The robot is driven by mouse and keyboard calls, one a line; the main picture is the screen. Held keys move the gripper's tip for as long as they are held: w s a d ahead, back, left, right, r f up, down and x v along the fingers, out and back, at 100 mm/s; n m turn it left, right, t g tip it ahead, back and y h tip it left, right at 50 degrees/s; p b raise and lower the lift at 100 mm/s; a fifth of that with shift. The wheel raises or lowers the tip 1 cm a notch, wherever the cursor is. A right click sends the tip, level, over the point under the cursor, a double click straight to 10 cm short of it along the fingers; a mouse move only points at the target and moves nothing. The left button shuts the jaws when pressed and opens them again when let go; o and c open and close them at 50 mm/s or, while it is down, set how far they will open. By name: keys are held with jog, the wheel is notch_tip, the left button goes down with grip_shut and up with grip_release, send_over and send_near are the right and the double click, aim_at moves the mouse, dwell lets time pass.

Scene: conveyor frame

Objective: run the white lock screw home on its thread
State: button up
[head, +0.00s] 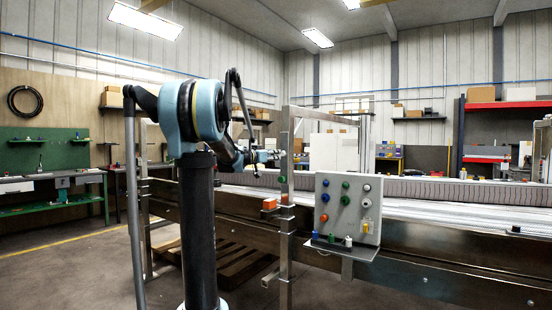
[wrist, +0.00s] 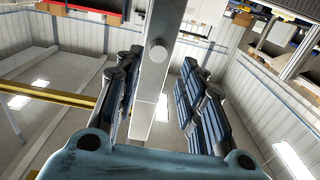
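A pale, round screw head (wrist: 158,50), which looks like the white lock screw, sits on the face of a grey metal post (wrist: 150,95) in the wrist view. How far its thread is in cannot be told. My gripper (wrist: 160,85) has its two dark, blue-padded fingers spread wide on either side of the post, with nothing between the pads touching the screw. In the head view my gripper (head: 270,157) is beside the upright frame post (head: 286,225), level with its upper part. The screw is too small to make out there.
A grey panel (head: 332,222) with coloured knobs stands right of the post, with small pieces on its ledge. The conveyor (head: 430,225) runs behind. The floor at left is clear.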

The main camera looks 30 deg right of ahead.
jog(key=x, duration=0.7)
grip_shut()
jog(key=n, duration=3)
jog(key=shift+a+n, duration=0.1)
jog(key=shift+n, duration=0.2)
jog(key=shift+n, duration=2)
jog(key=shift+o, duration=1)
grip_release()
